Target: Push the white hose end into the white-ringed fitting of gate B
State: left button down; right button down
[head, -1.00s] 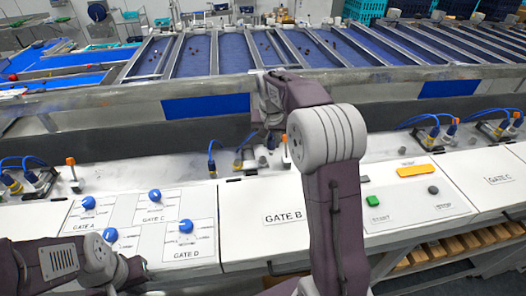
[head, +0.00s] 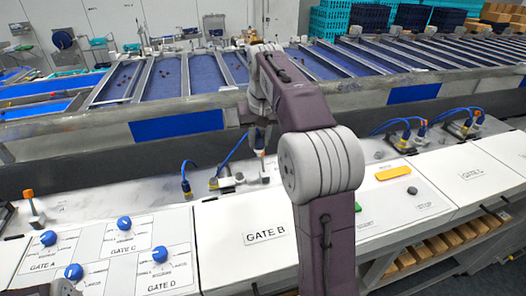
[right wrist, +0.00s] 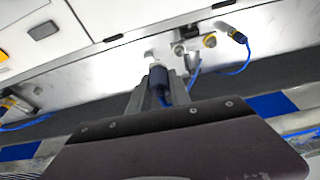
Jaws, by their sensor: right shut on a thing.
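My right gripper (right wrist: 160,92) is shut on a dark blue hose end (right wrist: 158,78) with a pale tip. The tip points up the picture, toward the gate B panel. In the head view my right gripper (head: 258,138) hangs above the shelf behind the GATE B cover (head: 230,215), largely hidden by my own arm. A metal fitting block (right wrist: 186,50) stands just right of the tip in the wrist view; it also shows in the head view (head: 228,184). I cannot clearly tell a white ring on it. Whether the tip touches any fitting is unclear.
A yellow-ringed fitting (right wrist: 210,41) and a blue connector (right wrist: 238,37) with a blue hose sit right of the block. An orange-topped lever (head: 32,205) stands at the left. Blue knobs (head: 124,223) cover the left panel. Sorting lanes (head: 205,75) lie behind.

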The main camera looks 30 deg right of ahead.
jog(key=w+a+f+n, duration=0.2)
jog(key=w+a, duration=0.1)
jog(key=w, duration=0.5)
notch_tip(320, 180, down, 8)
jog(key=shift+a+r+y, duration=0.2)
jog(key=shift+r+y, duration=0.05)
jog(key=shift+y, duration=0.05)
jog(key=shift+s, duration=0.1)
dwell(0.3)
jog(key=shift+f, duration=0.1)
dwell(0.5)
